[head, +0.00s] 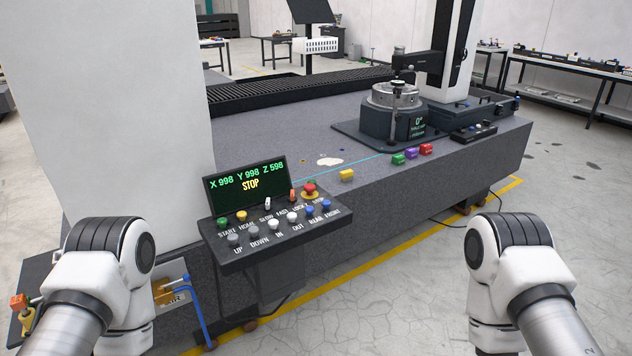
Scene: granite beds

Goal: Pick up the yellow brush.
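A small yellow block-like thing (347,175) lies near the front edge of the grey granite bed (270,140). It is the only loose yellow thing I make out on the bed; it is too small to tell whether it is the brush, and no bristles or handle show. My two arms come in at the lower left and lower right, well apart from it. Neither gripper is in the picture.
Green (398,159), purple (411,153) and red (425,149) blocks lie right of the yellow one. A control panel (262,228) juts out in front. A rotary table with a chuck (392,97) stands behind the blocks.

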